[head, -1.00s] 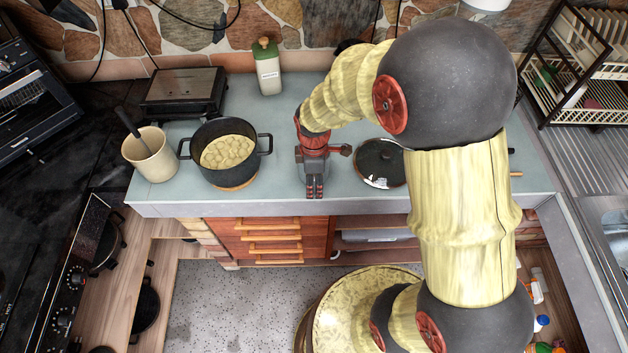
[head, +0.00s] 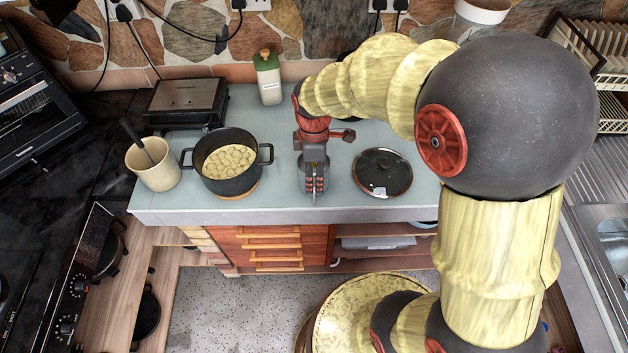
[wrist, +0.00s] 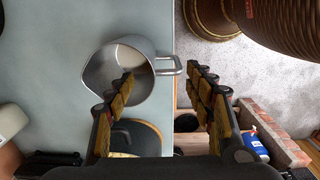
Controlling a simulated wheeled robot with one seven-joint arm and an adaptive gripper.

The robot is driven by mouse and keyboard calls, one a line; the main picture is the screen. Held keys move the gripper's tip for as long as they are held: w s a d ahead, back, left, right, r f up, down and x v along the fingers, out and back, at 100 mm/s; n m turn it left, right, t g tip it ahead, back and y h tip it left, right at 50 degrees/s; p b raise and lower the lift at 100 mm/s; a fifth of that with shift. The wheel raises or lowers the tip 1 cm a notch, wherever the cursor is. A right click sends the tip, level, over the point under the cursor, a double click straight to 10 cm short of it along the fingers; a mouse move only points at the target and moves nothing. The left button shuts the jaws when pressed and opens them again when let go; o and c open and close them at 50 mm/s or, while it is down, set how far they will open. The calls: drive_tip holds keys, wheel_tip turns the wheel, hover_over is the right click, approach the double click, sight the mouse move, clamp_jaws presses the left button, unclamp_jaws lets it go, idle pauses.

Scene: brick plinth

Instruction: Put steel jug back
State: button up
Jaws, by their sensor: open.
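The steel jug (wrist: 100,74) stands upright on the counter near its front edge. In the wrist view its open mouth faces me and its handle (wrist: 168,66) points right, towards that edge. My gripper (wrist: 160,72) is open and empty. In that view the left finger overlaps the jug's mouth and the handle shows between the two fingers. I cannot tell the exact height of the fingertips against the handle. In the head view my gripper (head: 314,188) points down over the jug and hides most of it.
A black pot (head: 230,182) of pale food stands left of the jug, with a utensil crock (head: 153,168) beyond it. A glass lid (head: 382,172) lies to the right. A green-capped canister (head: 269,80) and a grill (head: 185,102) stand at the back.

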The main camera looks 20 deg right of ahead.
wheel_tip(320, 180, up, 3)
drive_tip(key=shift+f, duration=0.1)
drive_tip(key=s+d+r+m+t, duration=0.2)
drive_tip(key=s+r+m+t, duration=0.3)
drive_tip(key=s+r+m, duration=0.9)
drive_tip(key=v, duration=0.4)
drive_tip(key=shift+f, duration=0.1)
wheel_tip(320, 180, down, 4)
drive_tip(key=b, duration=0.3)
drive_tip(key=shift+b, duration=0.4)
